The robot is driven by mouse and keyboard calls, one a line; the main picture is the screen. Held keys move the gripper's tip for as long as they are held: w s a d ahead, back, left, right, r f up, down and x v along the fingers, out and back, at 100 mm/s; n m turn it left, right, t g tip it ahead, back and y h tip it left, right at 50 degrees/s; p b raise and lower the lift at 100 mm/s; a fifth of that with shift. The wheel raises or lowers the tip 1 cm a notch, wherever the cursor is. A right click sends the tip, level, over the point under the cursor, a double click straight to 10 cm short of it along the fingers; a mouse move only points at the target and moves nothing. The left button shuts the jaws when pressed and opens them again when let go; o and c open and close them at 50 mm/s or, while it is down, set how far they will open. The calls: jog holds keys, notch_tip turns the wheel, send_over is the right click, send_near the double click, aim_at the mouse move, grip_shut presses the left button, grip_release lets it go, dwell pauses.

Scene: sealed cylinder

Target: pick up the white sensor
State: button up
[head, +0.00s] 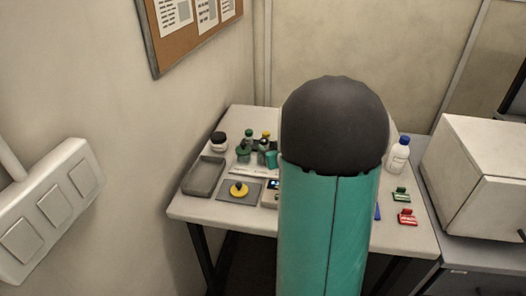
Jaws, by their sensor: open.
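I cannot make out the white sensor for certain in the head view. A pale device with a small dark screen (270,194) shows partly at the left edge of my arm, and I cannot tell what it is. My teal and black arm covers the middle of the table (228,214) and hides whatever lies behind it. My gripper's fingers do not show. A small teal and dark piece beside the arm may be part of my arm.
A grey tray (204,176), a yellow knob on a grey plate (239,189) and several bottles stand on the left. On the right are a white bottle with a blue cap (398,155), a green clip (400,194) and a red clip (406,217).

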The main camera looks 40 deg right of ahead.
aim_at(266, 143)
jog(key=shift+a+x, duration=0.2)
jog(key=shift+x, duration=2.7)
jog(key=shift+w, duration=0.1)
grip_shut()
